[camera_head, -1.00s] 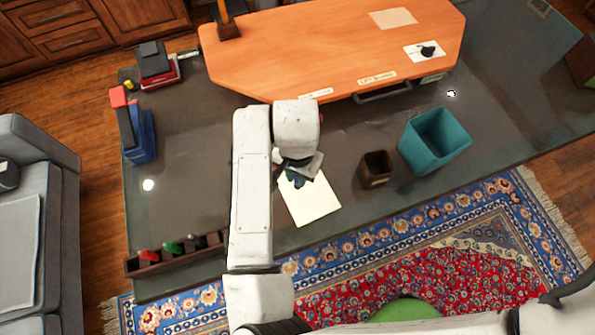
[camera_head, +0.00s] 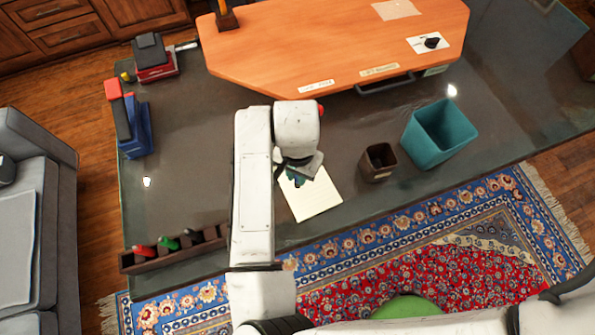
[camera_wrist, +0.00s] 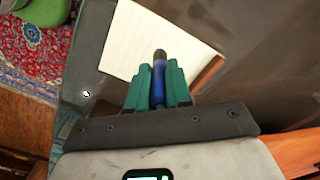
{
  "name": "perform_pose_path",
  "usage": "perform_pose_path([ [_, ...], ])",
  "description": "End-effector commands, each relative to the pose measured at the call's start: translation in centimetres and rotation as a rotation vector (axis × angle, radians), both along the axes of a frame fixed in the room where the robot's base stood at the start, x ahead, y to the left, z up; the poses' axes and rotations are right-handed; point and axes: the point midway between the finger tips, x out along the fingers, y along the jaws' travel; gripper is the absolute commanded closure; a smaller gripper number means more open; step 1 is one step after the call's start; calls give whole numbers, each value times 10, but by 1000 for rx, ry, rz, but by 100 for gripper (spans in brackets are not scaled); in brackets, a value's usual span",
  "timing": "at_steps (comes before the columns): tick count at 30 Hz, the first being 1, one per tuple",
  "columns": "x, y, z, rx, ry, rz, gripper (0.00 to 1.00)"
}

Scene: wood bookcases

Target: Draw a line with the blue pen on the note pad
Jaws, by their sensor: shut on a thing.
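The blue pen (camera_wrist: 159,72) shows in the wrist view between the two green fingers of my gripper (camera_wrist: 158,84), which is shut on it. Its dark end points toward the pad. The cream note pad (camera_head: 315,203) lies on the grey table, and my gripper (camera_head: 296,179) is over its upper left part in the head view. The pad also fills the upper middle of the wrist view (camera_wrist: 185,45). I cannot tell whether the pen touches the paper. No drawn line can be made out on the pad. My arm hides part of the pad's left side in the head view.
A brown cup (camera_head: 378,163) and a teal bin (camera_head: 440,134) stand right of the pad. A dark pen rack (camera_head: 175,250) with red and green pens sits at the front left. An orange raised board (camera_head: 340,45) lies behind. The table's front edge runs just below the pad.

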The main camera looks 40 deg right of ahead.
Motion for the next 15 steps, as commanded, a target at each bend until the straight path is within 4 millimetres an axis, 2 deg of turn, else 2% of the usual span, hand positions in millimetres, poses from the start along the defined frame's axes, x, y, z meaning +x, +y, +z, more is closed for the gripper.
perform_pose_path([
  [15,0,0,-4,0,0,0,100],
])
